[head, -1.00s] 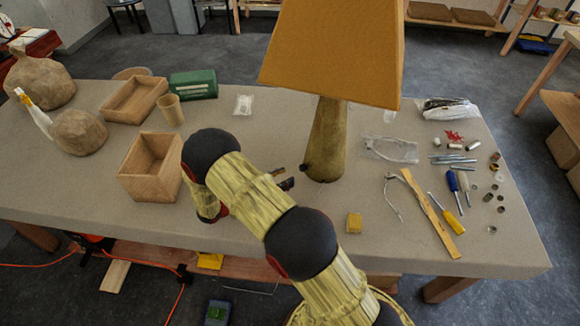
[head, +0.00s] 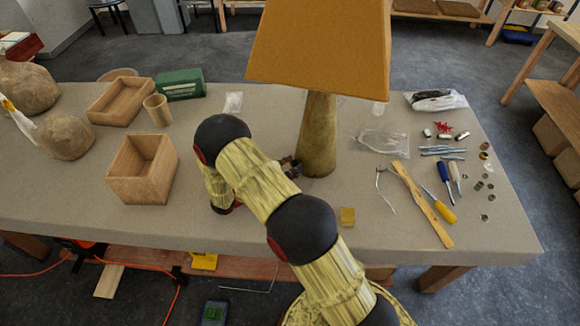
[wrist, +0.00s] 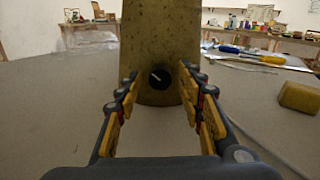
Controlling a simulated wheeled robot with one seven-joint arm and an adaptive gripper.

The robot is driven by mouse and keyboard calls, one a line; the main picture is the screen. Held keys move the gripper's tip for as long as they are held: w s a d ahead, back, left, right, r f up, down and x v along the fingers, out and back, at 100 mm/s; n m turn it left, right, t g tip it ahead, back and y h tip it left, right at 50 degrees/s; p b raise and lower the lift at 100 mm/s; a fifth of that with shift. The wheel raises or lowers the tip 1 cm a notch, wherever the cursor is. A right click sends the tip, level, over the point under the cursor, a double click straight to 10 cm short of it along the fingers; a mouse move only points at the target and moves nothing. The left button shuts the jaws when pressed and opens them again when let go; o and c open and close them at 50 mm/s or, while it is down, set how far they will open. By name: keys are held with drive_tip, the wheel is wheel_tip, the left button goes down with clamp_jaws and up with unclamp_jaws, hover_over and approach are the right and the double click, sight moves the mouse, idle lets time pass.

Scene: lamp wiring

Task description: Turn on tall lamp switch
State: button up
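The tall lamp stands on the table, with an orange shade (head: 320,45) and a mottled olive-brown base (head: 318,135). In the wrist view the lamp base (wrist: 160,45) fills the upper middle. A dark round switch (wrist: 159,78) with a pale lever sits low on its face, between my fingers. My gripper (wrist: 160,92) is open, its yellow-padded fingers on either side of the switch. The fingertips look close to the base; whether they touch it I cannot tell. In the head view my gripper (head: 290,165) is at the base's left side, partly hidden by my arm.
A yellow block (head: 347,217) lies in front of the lamp. A wooden strip (head: 422,203), screwdrivers (head: 445,212), wire and small parts lie to the right. An open wooden box (head: 142,168) and a cup (head: 157,110) stand at left. The table between box and lamp is mostly clear.

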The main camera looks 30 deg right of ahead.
drive_tip(key=shift+c, duration=0.6)
clamp_jaws()
drive_tip(key=shift+m, duration=0.3)
drive_tip(key=m+b, duration=0.2)
drive_tip(key=m, duration=0.1)
drive_tip(key=shift+w+m, duration=0.1)
drive_tip(key=shift+m, duration=0.2)
drive_tip(key=m+b, duration=0.2)
drive_tip(key=m, duration=0.2)
drive_tip(key=shift+m+b, duration=0.3)
drive_tip(key=shift+b, duration=0.1)
drive_tip(key=m+b, duration=0.3)
drive_tip(key=m, duration=0.2)
drive_tip(key=shift+b, duration=0.4)
drive_tip(key=shift+r+m+b, duration=0.1)
drive_tip(key=shift+m+b, duration=1.25)
drive_tip(key=shift+m, duration=0.65)
